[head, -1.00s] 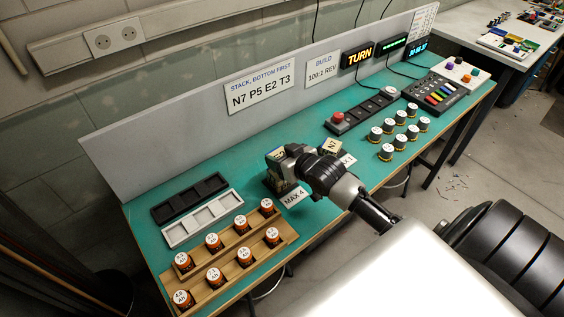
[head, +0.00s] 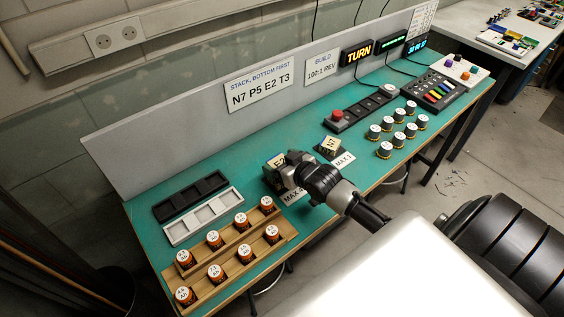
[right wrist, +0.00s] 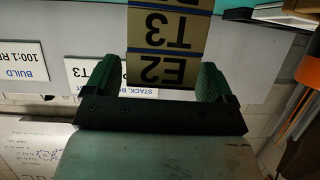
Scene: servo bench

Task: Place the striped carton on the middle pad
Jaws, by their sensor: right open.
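I cannot make out a striped carton or a marked middle pad by name. A stack of tan blocks with dark labels (head: 277,161) stands near the bench middle, partly hidden by my right gripper; the right wrist view shows its labels T3 and E2 (right wrist: 172,33). My right gripper (head: 283,172) is open beside the stack. In the right wrist view its two fingers (right wrist: 159,82) are spread at either side of the E2 end, with visible gaps. A block labelled N7 (head: 329,145) sits on a dark stand behind the MAX 1 label (head: 344,160). My left gripper is not in view.
Black (head: 190,196) and white (head: 203,216) compartment trays lie left, behind wooden racks (head: 237,287) of orange jars. Several dark-sided, white-topped jars (head: 397,136) stand right, near a red-button panel (head: 337,115). A grey board (head: 180,125) backs the green bench.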

